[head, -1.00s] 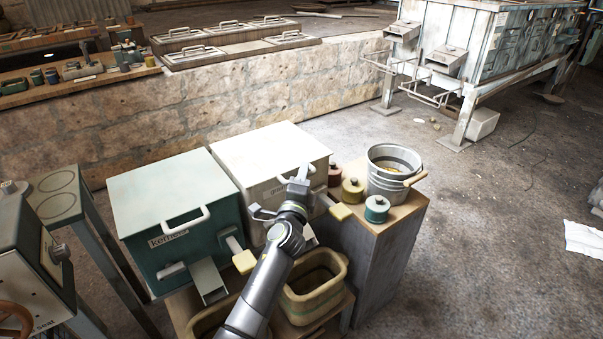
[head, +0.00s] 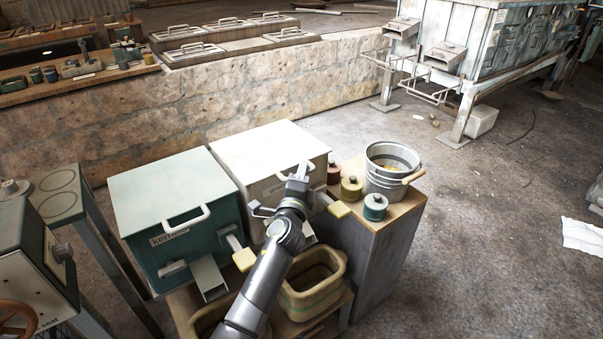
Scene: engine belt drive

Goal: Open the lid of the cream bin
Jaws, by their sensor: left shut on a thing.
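The cream bin (head: 228,152) stands right of a teal bin, with a pale flat lid that lies closed. A label, partly hidden, is on its front. A white bar handle (head: 285,171) runs along the lid's front edge. My left gripper (head: 299,172) is at the right part of this handle and is shut on it. The gripper and wrist cover part of the handle and the bin's front. My right gripper is not in view.
The teal bin (head: 143,206) with its own lid handle adjoins on the left. Small lidded pots (head: 375,207) and a metal bucket (head: 392,172) stand on a cabinet to the right. A tan tub (head: 313,287) sits below the cream bin.

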